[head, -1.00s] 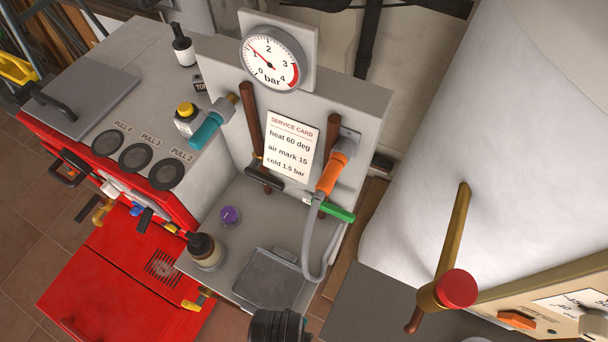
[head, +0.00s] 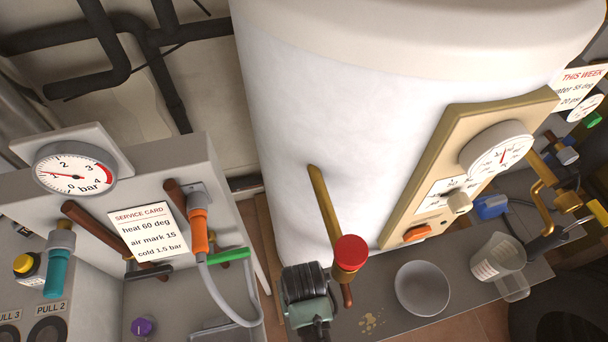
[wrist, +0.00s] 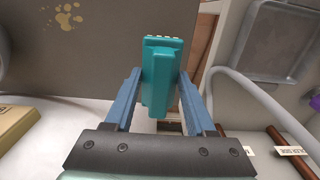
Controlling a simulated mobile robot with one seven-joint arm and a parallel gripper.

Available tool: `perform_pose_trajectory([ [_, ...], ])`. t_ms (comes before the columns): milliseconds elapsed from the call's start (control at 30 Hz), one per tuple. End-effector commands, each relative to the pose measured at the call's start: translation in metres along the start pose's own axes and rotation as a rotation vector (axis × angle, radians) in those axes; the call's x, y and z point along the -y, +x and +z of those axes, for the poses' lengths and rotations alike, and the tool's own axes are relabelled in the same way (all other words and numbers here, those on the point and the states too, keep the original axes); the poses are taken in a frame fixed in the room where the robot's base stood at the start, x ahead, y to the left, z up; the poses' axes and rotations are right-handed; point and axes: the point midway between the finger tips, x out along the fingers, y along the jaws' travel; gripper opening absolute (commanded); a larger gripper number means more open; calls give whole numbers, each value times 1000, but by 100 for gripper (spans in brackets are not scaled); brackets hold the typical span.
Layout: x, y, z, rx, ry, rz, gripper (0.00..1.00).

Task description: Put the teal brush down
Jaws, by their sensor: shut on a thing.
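In the wrist view the teal brush (wrist: 160,82) is between the two blue fingers of my gripper (wrist: 160,76). The gripper is shut on it, with a finger on either side. Its pale bristle tips show at the far end, pointing away from the gripper. Behind the brush lie the grey bench top (wrist: 105,60) and its edge; I cannot tell how high the brush is above it. In the head view the dark end of my arm is at the bottom centre, over the left end of the bench (head: 350,312); the brush cannot be made out there.
A white bowl (head: 422,288) and a clear jug (head: 498,262) stand to the right on the bench. A tan stain (head: 372,322) marks bare bench nearby. A red-knobbed brass lever (head: 350,253) juts out just above. The white tank (head: 320,130) stands behind; a grey hose (head: 222,300) hangs at left.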

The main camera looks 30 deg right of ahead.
Motion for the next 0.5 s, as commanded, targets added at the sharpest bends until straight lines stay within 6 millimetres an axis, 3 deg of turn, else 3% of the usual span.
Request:
perform_pose_trajectory([
  [200, -1, 30, 0, 1, 1, 0, 11],
  [500, -2, 36, -3, -1, 0, 1, 11],
])
